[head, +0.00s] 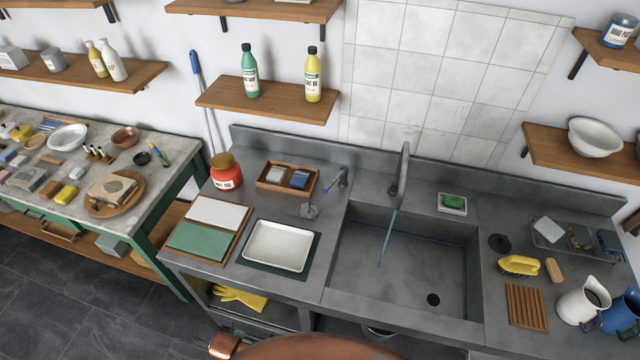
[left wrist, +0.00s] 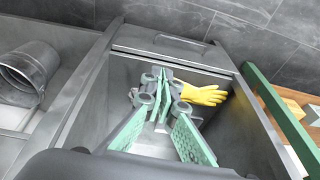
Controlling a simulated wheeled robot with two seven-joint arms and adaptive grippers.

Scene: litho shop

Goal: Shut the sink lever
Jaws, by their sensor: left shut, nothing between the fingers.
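The sink (head: 450,240) is a grey basin in the counter, with a tall grey spout (head: 404,170) at its back edge. A thin blue stream of water (head: 387,238) runs from the spout into the basin. The sink lever (head: 334,182) is a small handle with a blue end on a grey post, left of the spout on the counter; it tilts down to the left. My left gripper (left wrist: 163,100) shows only in the left wrist view, shut and empty, with green finger pads. It is in front of the open shelf under the counter, away from the lever. My right gripper is in neither view.
Left of the basin are a white tray (head: 278,245), a red jar (head: 226,173) and a wooden box (head: 288,178). White and blue jugs stand at the right. A wooden shelf (head: 265,103) hangs above.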

